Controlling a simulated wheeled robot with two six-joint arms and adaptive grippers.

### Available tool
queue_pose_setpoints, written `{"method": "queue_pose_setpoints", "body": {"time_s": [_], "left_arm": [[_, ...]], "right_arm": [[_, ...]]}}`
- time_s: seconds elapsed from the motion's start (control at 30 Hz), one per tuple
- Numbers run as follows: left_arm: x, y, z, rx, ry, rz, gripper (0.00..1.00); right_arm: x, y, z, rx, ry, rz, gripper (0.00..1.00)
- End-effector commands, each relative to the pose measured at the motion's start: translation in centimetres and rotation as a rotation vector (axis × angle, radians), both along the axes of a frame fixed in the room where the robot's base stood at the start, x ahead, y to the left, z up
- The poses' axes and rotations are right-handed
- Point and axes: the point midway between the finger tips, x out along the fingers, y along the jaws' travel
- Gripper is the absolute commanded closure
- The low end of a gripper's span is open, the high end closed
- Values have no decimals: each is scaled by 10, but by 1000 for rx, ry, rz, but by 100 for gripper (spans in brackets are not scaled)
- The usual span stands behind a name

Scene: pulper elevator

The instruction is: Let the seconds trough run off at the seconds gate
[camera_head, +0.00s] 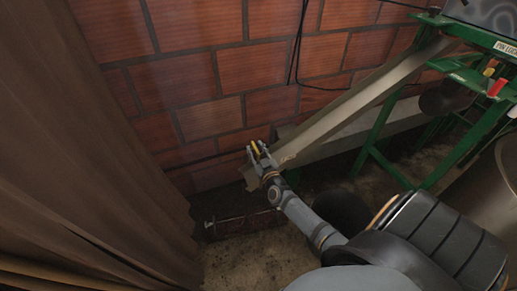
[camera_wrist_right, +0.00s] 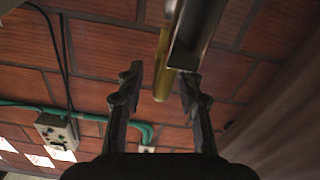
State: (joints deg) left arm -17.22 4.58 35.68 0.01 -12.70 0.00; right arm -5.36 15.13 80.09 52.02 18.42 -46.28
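A long sloping grey metal trough (camera_head: 350,108) runs from the green machine down to the left; I take it for the seconds trough. A yellow bar (camera_head: 256,147), perhaps the gate's handle, shows near its lower end. My right gripper (camera_head: 259,151) is at that end, its fingers apart on either side of the bar. In the right wrist view, the yellow bar (camera_wrist_right: 162,70) lies between the open fingertips (camera_wrist_right: 162,82), with visible gaps on both sides. A metal channel (camera_wrist_right: 196,35) shows beside it. The gate itself is not clearly visible. My left gripper is not in view.
A brown curtain (camera_head: 85,150) hangs at the left, and a brick wall (camera_head: 215,75) stands behind. A green frame (camera_head: 375,135) and a dark bucket (camera_head: 342,208) are at the right. A low reddish-brown channel (camera_head: 245,224) lies on the floor below the gripper.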

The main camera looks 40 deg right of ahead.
Motion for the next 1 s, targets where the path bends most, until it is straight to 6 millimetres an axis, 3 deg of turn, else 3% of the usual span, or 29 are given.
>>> {"method": "queue_pose_setpoints", "body": {"time_s": [0.5,0.67,1.0], "left_arm": [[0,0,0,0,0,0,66],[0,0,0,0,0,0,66],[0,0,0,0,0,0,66]], "right_arm": [[-102,24,-1,0,3,0,64],[-114,27,0,-1,0,0,64],[-114,27,0,-1,0,0,64]]}}
